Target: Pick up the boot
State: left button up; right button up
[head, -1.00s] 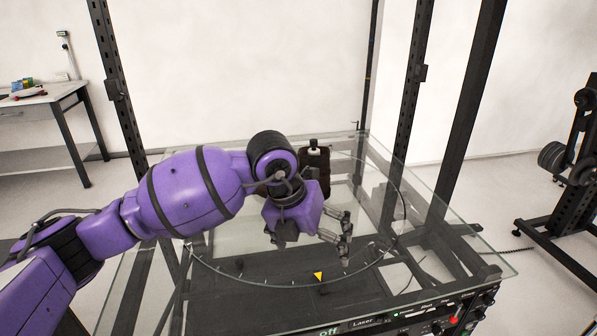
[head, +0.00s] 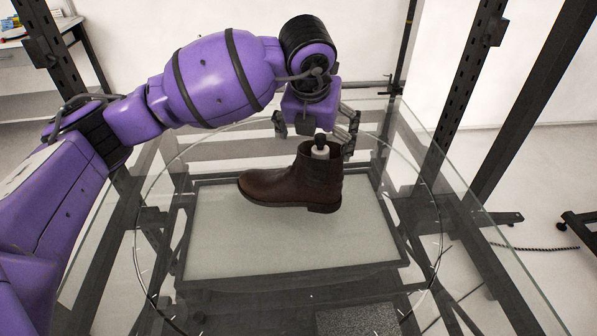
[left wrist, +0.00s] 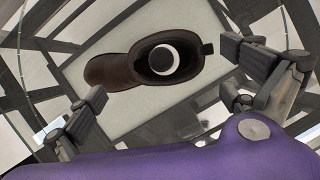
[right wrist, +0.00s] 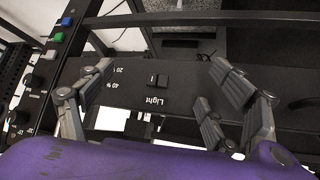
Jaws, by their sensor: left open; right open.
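A dark brown ankle boot (head: 293,182) stands upright on the glass turntable, its toe to the left in the head view. A white and black bottle-like piece (head: 320,148) sticks up from its opening. My left gripper (head: 318,138) is open above and behind the boot's shaft, with its fingers pointing down. In the left wrist view the boot (left wrist: 115,70) lies beyond the spread fingers, with nothing between them. My right gripper (right wrist: 155,95) is open and empty over a black control panel in the right wrist view; it is not in the head view.
The glass turntable top (head: 165,250) has a round marked ring. A pale panel in a dark frame shows beneath it. Black upright posts (head: 470,80) stand behind and right. The control panel (right wrist: 185,80) carries a Light switch and coloured buttons.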

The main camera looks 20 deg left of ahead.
aim_at(316, 152)
pick_arm(q)
jog(key=shift+f, duration=0.85)
jog(key=x, duration=0.4)
jog(key=shift+f, duration=0.4)
jog(key=shift+w+d+f, duration=0.1)
jog(key=shift+w+f, duration=0.05)
jog(key=shift+f, duration=0.2)
pick_arm(e)
jog(key=shift+s+r, duration=0.2)
jog(key=shift+s, duration=0.3)
pick_arm(q)
jog(key=shift+r, duration=0.1)
jog(key=c, duration=1.8)
jog(key=shift+c, duration=0.2)
